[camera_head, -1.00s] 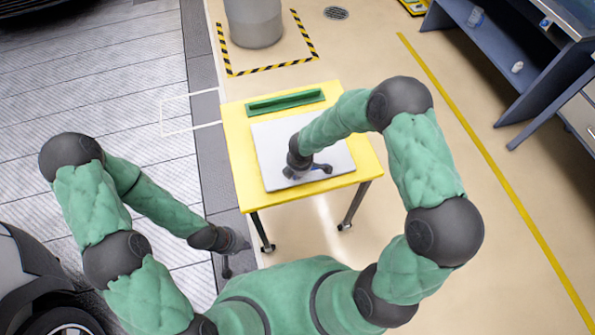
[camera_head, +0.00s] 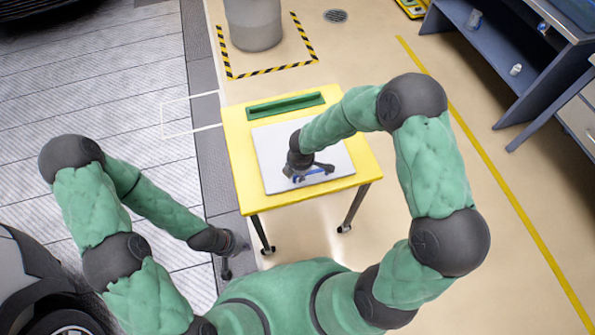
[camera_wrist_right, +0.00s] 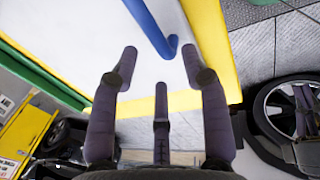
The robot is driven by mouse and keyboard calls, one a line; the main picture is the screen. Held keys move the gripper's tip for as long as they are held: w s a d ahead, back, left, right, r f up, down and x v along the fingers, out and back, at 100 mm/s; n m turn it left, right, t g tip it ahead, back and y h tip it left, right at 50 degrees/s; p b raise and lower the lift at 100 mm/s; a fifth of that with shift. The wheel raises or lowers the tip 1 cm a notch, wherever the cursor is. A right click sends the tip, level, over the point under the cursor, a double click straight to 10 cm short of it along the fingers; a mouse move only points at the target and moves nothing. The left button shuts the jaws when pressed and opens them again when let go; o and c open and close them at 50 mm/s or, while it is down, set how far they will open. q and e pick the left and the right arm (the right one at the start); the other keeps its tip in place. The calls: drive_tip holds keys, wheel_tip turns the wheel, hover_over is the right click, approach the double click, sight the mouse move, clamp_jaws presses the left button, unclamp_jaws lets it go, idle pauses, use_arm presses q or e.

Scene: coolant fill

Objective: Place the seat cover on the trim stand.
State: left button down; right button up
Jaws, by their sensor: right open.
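A narrow blue piece (camera_head: 319,169) with a bent end lies on a pale grey panel (camera_head: 275,140) on the yellow table (camera_head: 238,150). It may be the seat cover; I cannot tell for sure. In the right wrist view the blue piece (camera_wrist_right: 150,27) lies just beyond my open right gripper (camera_wrist_right: 160,62), its bent end towards the gap between the fingertips. In the head view my right gripper (camera_head: 312,174) is low over the panel and partly hides the blue piece. A long green slotted holder (camera_head: 285,105), likely the trim stand, is at the table's back edge. My left gripper (camera_head: 227,264) hangs left of the table, its fingers unclear.
A grey drum (camera_head: 253,22) stands behind the table inside striped floor tape. A dark workbench (camera_head: 500,50) is at the upper right. Car parts (camera_head: 40,290) show at lower left. The floor right of the table is clear.

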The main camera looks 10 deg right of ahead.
drive_tip(key=p+v, duration=0.2)
drive_tip(key=v, duration=0.5)
drive_tip(key=s+a+f+m+g+y, duration=0.2)
drive_tip(key=s+f+m, duration=1.2)
drive_tip(key=m, duration=0.7)
drive_tip(key=s+a+y, duration=0.1)
drive_tip(key=s+y, duration=0.1)
drive_tip(key=shift+s+f, duration=0.25)
drive_tip(key=shift+f, duration=0.1)
